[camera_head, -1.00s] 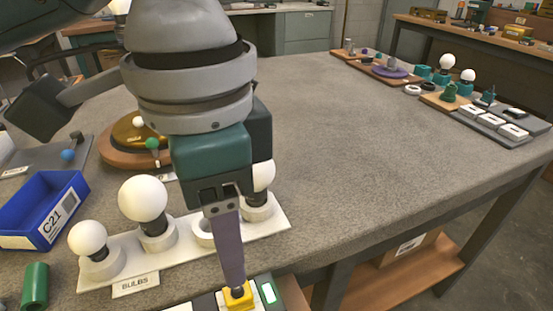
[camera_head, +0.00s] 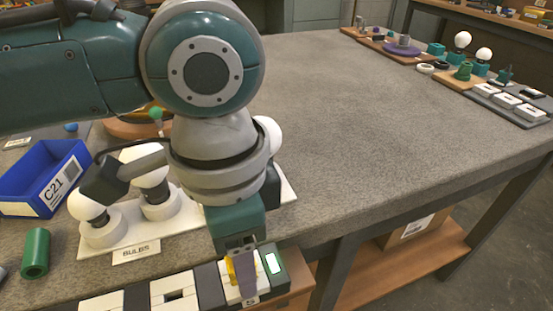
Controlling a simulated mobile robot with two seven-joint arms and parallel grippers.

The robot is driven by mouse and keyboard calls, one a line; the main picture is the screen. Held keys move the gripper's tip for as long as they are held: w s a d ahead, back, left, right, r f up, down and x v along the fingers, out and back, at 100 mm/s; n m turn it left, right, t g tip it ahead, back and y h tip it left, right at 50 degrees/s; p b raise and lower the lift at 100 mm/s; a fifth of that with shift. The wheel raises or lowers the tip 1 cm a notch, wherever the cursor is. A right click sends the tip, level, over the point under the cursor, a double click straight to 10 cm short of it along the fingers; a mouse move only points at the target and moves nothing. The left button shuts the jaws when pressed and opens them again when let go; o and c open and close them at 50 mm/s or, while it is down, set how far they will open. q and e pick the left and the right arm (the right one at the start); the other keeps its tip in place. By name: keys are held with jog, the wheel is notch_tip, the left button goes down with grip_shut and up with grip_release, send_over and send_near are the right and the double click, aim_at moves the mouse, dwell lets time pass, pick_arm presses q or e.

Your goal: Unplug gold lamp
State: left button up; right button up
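My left gripper (camera_head: 243,272) points down at the front edge of the table, over the power strip (camera_head: 208,283). A yellow plug (camera_head: 231,268) shows just left of its visible purple finger, at a white socket. The other finger is hidden, so I cannot tell whether the gripper is closed on the plug. Nor can I tell whether the plug is fully seated. A wooden lamp base (camera_head: 115,130) is mostly hidden behind my arm, with a bit of gold and a green knob (camera_head: 156,114) above it. My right gripper is out of view.
A white bulb tray (camera_head: 135,252) with several white bulbs stands just behind the strip, beside my arm. A blue bin (camera_head: 30,185) and a green cylinder (camera_head: 36,252) are at left. More lamp parts stand far right. The table middle (camera_head: 370,140) is clear.

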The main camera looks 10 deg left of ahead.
pick_arm(q)
grip_shut()
jog(key=shift+c, duration=2.4)
grip_release()
grip_shut()
jog(key=shift+r+p, duration=0.65)
jog(key=shift+p, duration=0.3)
jog(key=shift+r, duration=0.1)
notch_tip(320, 180, up, 5)
jog(key=p, duration=0.6)
